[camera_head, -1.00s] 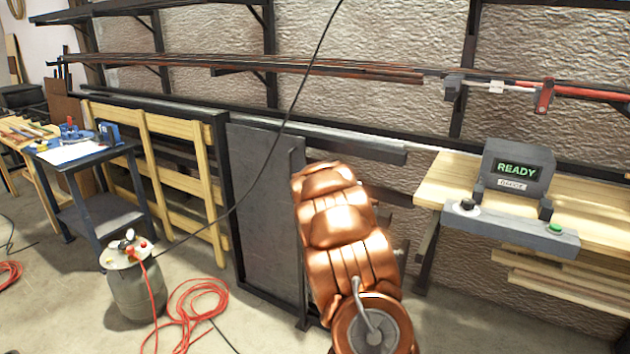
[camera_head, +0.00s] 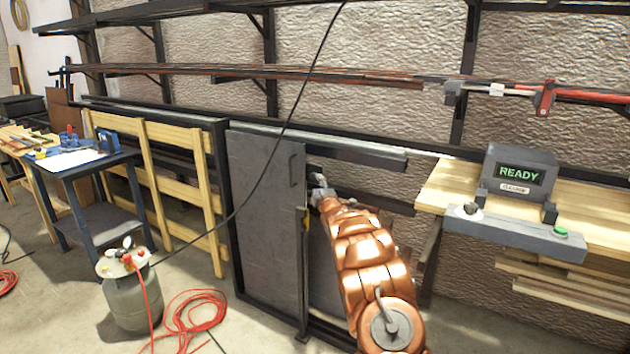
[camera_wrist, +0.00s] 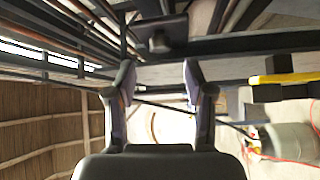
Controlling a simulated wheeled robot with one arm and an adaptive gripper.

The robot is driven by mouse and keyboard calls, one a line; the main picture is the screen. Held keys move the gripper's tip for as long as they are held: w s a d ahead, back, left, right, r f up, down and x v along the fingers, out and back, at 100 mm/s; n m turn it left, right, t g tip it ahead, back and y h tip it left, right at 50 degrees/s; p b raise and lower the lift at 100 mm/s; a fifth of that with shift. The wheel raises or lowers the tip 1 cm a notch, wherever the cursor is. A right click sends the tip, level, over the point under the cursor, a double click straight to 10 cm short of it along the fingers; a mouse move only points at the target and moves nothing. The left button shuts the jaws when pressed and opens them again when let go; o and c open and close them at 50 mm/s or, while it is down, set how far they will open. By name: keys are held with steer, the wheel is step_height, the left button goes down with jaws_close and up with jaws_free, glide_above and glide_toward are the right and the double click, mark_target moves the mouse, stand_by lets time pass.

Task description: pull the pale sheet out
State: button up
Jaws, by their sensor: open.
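A tall grey panel (camera_head: 265,215) stands upright in a dark frame at the middle of the head view, with a dark handle (camera_head: 293,170) near its upper right edge. I cannot tell which surface, if any, is the pale sheet. My gripper (camera_head: 320,188) is just right of the panel's right edge, at about the handle's height and apart from it. In the wrist view my gripper (camera_wrist: 158,72) has its two fingers spread with nothing between them. A dark handle-like block (camera_wrist: 161,35) lies beyond the fingertips.
A wooden bench with a READY display (camera_head: 518,172) stands at right. A tank (camera_head: 133,295) and red hose (camera_head: 195,318) are on the floor at left, near a blue table (camera_head: 85,165). A black cable (camera_head: 268,150) hangs across the panel. Rails run along the wall.

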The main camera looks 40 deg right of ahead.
mark_target(314, 177)
steer(key=shift+x, duration=1.15)
steer(key=shift+w+d+f, duration=0.1)
steer(key=shift+w+d, duration=0.2)
steer(key=shift+w, duration=0.1)
steer(key=shift+x, duration=0.95)
steer(key=shift+w, duration=0.1)
jaws_close()
